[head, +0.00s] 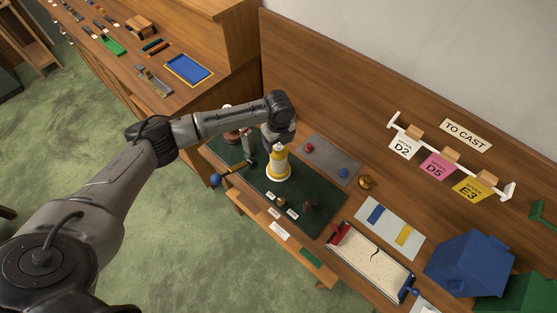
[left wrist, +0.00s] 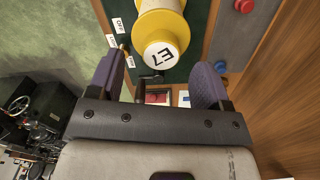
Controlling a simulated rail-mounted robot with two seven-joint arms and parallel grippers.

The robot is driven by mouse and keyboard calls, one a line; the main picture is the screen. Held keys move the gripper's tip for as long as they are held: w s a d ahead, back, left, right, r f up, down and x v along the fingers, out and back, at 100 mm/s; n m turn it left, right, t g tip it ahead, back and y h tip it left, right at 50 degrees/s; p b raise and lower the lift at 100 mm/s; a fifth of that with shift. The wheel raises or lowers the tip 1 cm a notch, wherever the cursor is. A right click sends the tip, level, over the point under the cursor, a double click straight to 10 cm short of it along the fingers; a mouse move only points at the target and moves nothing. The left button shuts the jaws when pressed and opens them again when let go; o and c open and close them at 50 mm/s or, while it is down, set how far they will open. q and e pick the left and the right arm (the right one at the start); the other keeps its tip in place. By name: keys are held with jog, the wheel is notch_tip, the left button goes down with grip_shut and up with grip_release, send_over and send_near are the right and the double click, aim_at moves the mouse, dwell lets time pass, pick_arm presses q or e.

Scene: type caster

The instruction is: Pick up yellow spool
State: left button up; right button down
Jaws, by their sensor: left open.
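The yellow spool (head: 278,168) stands upright on the dark green mat (head: 243,179), with a white band and a yellow flange. In the left wrist view the left gripper (left wrist: 160,64) is open, with purple-padded fingers on either side of the spool's end face. A gap shows on both sides. My right gripper is not in view.
A crank handle with a blue knob (head: 215,180) is left of the spool. A grey panel (head: 331,159) with red and blue knobs is to its right. A sand-coloured tray (head: 371,262) and blue box (head: 468,262) stand farther right. A card rail (head: 450,160) lines the back wall.

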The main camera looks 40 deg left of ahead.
aim_at(278, 147)
pick_arm(q)
jog(key=shift+f, duration=1.8)
grip_shut()
